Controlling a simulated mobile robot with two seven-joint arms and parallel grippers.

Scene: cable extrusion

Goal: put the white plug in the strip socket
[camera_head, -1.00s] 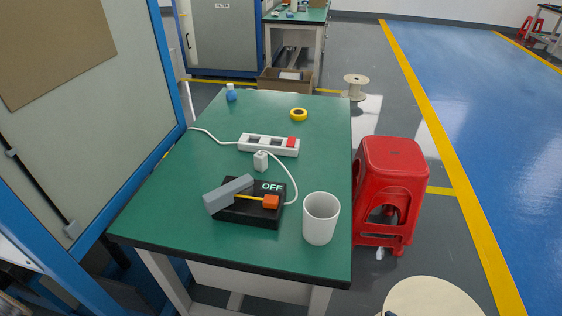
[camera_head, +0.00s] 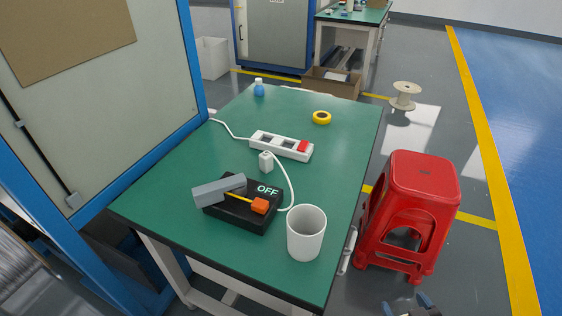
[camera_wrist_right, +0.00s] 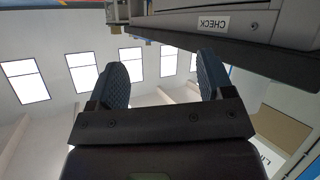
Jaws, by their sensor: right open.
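The white plug (camera_head: 266,162) stands on the green table (camera_head: 200,165), just in front of the white strip socket (camera_head: 282,145). The strip has dark outlets and a red switch at its right end. A white cord runs from the plug down toward the black box. My right gripper (camera_head: 406,303) shows at the bottom edge of the head view, right of the table and far from the plug. In the right wrist view it is open and empty (camera_wrist_right: 164,85), with windows and ceiling behind it. My left gripper is not in view.
A black box marked OFF (camera_head: 240,210) with a grey lever and a white cup (camera_head: 306,232) stand at the front of the table. Yellow tape (camera_head: 321,117) and a blue bottle (camera_head: 259,88) are at the back. A red stool (camera_head: 412,210) stands right of the table.

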